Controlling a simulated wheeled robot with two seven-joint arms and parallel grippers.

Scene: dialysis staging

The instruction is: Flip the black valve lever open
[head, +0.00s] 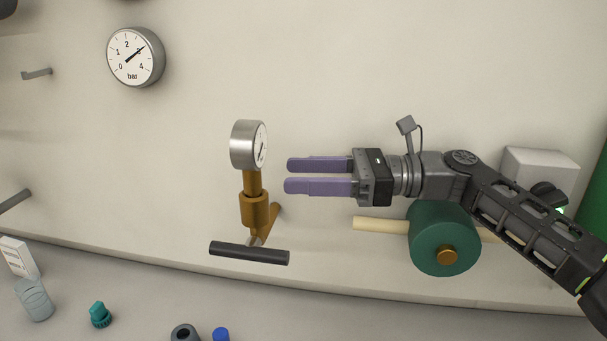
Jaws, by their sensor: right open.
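The black valve lever (248,253) is a dark bar lying roughly level in the picture, in front of the brass valve body (255,210). A small round gauge (249,145) stands on top of the brass body. My right gripper (288,175) comes in from the right with two purple fingers pointing left. Its fingers are apart, with nothing between them. The fingertips are up and to the right of the lever, close to the right of the brass body and gauge, with a visible gap. My left gripper is out of view.
A green round valve (444,238) with a pale pipe sits below my right wrist. A larger bar gauge (135,57) is on the wall at upper left. A clear cup (34,299), a teal cap (100,314) and a blue cap (221,334) are along the bottom.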

